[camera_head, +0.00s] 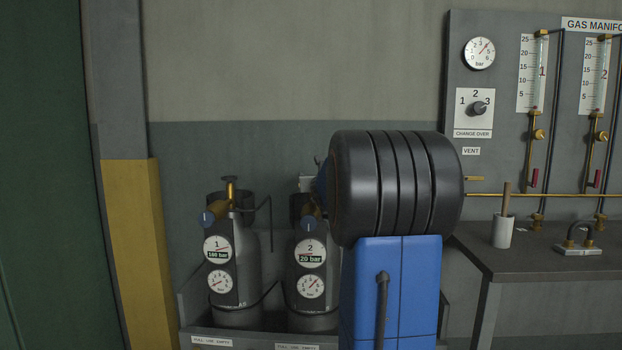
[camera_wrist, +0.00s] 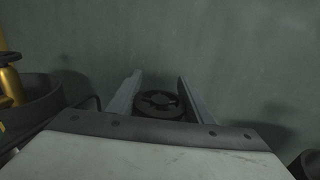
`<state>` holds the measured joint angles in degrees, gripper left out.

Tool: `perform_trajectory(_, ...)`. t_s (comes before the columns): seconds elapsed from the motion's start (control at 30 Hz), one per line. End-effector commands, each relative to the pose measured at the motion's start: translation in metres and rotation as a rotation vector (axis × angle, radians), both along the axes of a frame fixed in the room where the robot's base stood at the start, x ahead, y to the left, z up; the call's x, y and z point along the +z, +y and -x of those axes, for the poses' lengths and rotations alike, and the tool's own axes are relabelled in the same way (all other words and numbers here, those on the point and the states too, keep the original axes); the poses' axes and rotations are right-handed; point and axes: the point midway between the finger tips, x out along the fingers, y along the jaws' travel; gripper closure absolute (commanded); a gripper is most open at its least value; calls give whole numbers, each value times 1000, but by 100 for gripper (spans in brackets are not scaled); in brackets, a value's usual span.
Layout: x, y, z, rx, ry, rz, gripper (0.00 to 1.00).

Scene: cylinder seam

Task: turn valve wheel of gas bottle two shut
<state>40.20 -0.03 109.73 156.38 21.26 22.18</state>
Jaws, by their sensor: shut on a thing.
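Gas bottle two (camera_head: 313,288) stands in the rack, with a dial labelled 2 and a tag reading 20 bar. Its top is mostly hidden in the head view behind my own blue and black arm. In the wrist view its dark round valve wheel (camera_wrist: 158,103) sits between the two fingers of my gripper (camera_wrist: 157,92). The gripper is shut on the wheel, one finger on each side. The fingertips are hidden in the head view by my arm.
A gas manifold panel (camera_head: 510,120) hangs at the right above a grey bench (camera_head: 540,258) holding a white cup (camera_head: 503,231). A yellow-based post (camera_head: 138,250) stands left.

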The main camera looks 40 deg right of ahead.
Motion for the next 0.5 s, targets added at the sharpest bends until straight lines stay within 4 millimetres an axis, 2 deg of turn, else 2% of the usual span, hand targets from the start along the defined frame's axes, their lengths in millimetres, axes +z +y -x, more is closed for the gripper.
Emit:
perform_trajectory(0.3,2,0,0,0,-2,2,77)
perform_trajectory(0.33,2,0,0,0,-2,2,47)
perform_trajectory(0.37,2,0,0,0,-2,2,40)
perform_trajectory(0.4,1,0,0,0,-2,2,36)
perform_trajectory(0.5,1,0,0,0,-1,2,36)
